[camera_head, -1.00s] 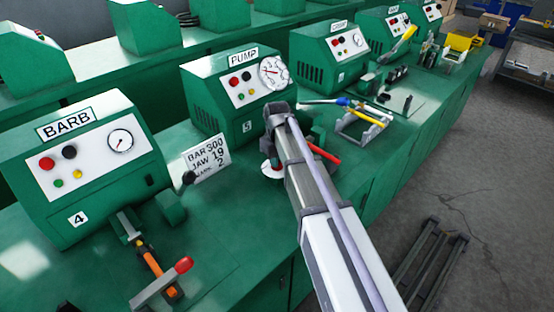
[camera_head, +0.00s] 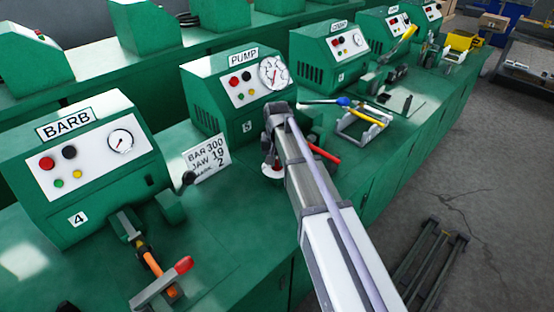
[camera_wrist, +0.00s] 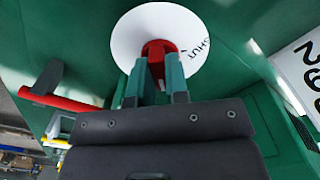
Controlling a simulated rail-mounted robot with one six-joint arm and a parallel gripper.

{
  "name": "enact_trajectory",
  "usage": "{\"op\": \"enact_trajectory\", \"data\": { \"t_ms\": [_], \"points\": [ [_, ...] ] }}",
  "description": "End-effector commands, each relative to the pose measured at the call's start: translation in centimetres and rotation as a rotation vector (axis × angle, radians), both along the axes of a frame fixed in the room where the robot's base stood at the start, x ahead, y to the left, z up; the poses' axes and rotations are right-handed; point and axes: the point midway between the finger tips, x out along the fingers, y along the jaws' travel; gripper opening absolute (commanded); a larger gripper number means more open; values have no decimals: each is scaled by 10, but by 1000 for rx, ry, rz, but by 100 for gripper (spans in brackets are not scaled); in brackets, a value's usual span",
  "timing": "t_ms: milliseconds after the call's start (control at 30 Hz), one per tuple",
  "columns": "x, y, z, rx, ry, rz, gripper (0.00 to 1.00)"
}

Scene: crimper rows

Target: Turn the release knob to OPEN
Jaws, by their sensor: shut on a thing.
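The release knob (camera_wrist: 158,50) is red and sits at the middle of a white round plate (camera_wrist: 140,22) in the wrist view. The word SHUT shows on the plate, to the right of the knob; the plate's lower part is hidden by my gripper. My gripper (camera_wrist: 157,78) is shut on the knob, one green-grey finger on each side. In the head view the white plate (camera_head: 271,170) shows on the bench in front of the PUMP machine (camera_head: 238,95), and my gripper (camera_head: 268,160) stands over it. The knob is mostly hidden there.
A red-handled lever (camera_head: 325,155) lies just right of my gripper, and it shows in the wrist view (camera_wrist: 60,101). A card (camera_head: 207,158) reading BAR 300, JAW 19 stands to the left. The BARB machine (camera_head: 85,165) is further left. The bench front between is mostly clear.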

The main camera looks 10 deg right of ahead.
Motion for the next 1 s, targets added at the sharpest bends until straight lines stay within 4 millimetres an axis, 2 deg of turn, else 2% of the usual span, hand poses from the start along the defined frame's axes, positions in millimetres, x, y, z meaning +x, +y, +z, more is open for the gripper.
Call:
{"op": "enact_trajectory", "data": {
  "t_ms": [367,400,667,867,1000],
  "points": [
    [-1,0,0,0,1,-8,0],
    [-1,0,0,0,1,-8,16],
    [0,0,0,0,0,-6,40],
    [0,0,0,0,0,-6,40],
    [0,0,10,0,0,-6,40]
  ]
}}
